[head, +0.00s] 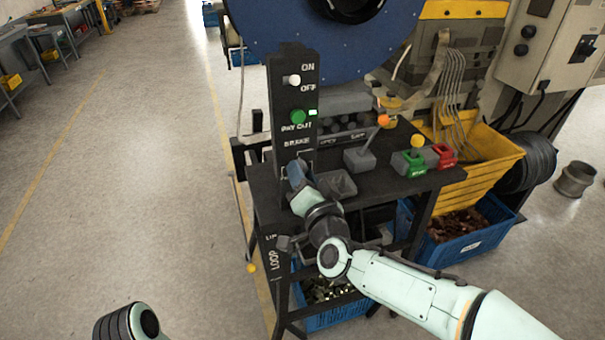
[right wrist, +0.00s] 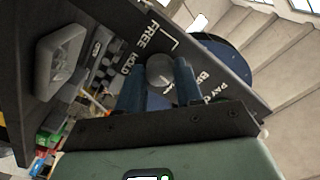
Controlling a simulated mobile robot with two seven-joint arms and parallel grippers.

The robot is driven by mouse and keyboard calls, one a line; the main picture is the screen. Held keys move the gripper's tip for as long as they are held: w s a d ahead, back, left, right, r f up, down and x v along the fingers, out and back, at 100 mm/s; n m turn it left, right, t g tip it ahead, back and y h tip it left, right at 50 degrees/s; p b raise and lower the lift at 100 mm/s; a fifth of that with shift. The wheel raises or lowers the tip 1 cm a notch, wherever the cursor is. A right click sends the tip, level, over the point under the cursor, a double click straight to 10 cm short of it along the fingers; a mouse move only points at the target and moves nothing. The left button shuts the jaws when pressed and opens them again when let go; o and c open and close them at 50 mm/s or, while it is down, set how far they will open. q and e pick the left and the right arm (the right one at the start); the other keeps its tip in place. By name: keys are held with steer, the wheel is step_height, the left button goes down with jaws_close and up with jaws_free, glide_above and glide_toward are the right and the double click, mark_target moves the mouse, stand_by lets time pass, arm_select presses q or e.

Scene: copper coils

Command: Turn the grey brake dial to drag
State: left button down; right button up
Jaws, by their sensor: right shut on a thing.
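The grey brake dial (right wrist: 160,70) sits on the black upright panel, by the printed words FREE, HOLD and BRAKE. My right gripper (right wrist: 160,85) has its two blue fingers on either side of the dial and is shut on it. Which mark the dial points to is not clear, and the word DRAG cannot be read. In the head view my right gripper (head: 296,174) is at the lower part of the black panel (head: 288,92), below the BRAKE label, and hides the dial. My left gripper is not in view.
A blue reel (head: 330,50) rises behind the panel.

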steer(key=shift+n, duration=0.9)
steer(key=o, duration=1)
steer(key=shift+o, duration=0.2)
steer(key=shift+s, duration=0.15)
steer(key=b+v, duration=0.1)
steer(key=v, duration=1.2)
steer(key=shift+d, duration=0.1)
